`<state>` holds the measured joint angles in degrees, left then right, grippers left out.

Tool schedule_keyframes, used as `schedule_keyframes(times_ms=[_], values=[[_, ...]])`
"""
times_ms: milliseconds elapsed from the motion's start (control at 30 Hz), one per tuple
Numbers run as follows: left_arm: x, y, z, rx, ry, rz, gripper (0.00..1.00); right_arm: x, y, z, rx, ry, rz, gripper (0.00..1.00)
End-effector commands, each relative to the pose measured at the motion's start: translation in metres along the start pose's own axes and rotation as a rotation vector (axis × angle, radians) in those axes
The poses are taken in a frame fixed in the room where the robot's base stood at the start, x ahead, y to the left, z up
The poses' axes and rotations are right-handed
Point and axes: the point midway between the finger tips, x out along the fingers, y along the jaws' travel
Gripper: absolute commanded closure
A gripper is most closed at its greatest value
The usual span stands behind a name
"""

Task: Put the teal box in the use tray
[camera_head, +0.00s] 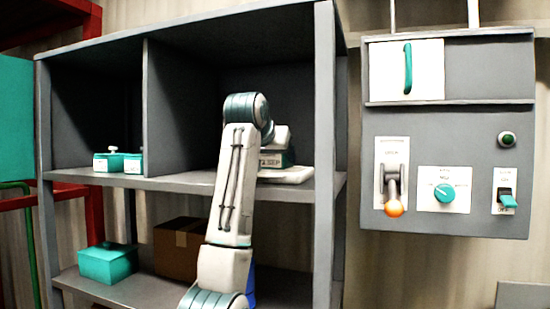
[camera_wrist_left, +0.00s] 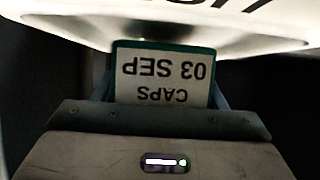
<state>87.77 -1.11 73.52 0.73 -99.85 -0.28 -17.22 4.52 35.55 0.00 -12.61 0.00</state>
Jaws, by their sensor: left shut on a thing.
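A teal box (camera_head: 271,160) with a white label is in the upper right compartment of the shelf. In the left wrist view the teal box (camera_wrist_left: 162,75) shows its label, "CAPS 03 SEP", upside down. My left gripper (camera_wrist_left: 162,95) is shut on it, with a finger at each side. In the head view my arm hides much of the gripper and box. A white tray (camera_head: 292,175) lies on the shelf board under the box. Its pale surface (camera_wrist_left: 60,28), with partly cut-off dark lettering, fills the top of the wrist view. I cannot tell whether box and tray touch. My right gripper is out of view.
Two small teal-and-white containers (camera_head: 107,161) stand in the upper left compartment, beyond a divider (camera_head: 152,110). A larger teal box (camera_head: 107,263) and a cardboard box (camera_head: 178,248) are on the lower shelf. A control panel (camera_head: 448,140) with an orange-knobbed lever (camera_head: 394,207) is at right.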

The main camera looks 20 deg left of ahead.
Motion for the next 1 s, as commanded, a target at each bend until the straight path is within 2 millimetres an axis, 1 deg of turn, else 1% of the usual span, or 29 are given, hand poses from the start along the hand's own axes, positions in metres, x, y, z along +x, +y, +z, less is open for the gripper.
schedule_keyframes(times_ms=[33, 200, 633, 667, 733, 767, 1000], values=[[0.001, 0.000, 0.002, 0.000, -0.001, 0.000, 0.59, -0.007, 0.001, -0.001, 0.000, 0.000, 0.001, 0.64], [0.007, 0.000, 0.013, 0.000, 0.000, 0.000, 0.59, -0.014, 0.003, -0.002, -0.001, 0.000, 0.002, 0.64], [0.010, 0.000, 0.019, 0.000, 0.001, 0.000, 0.59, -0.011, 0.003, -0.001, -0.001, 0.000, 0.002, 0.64], [0.010, 0.000, 0.019, 0.000, 0.000, 0.000, 0.31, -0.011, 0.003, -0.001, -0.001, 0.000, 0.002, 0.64], [0.010, 0.000, 0.018, 0.000, 0.000, 0.000, 0.17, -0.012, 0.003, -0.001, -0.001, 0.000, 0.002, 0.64], [0.010, 0.000, 0.018, 0.000, 0.000, 0.000, 0.13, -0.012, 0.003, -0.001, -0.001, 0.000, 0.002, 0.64], [0.009, 0.000, 0.018, 0.000, 0.000, 0.000, 0.13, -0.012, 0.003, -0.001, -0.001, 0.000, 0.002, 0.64]])
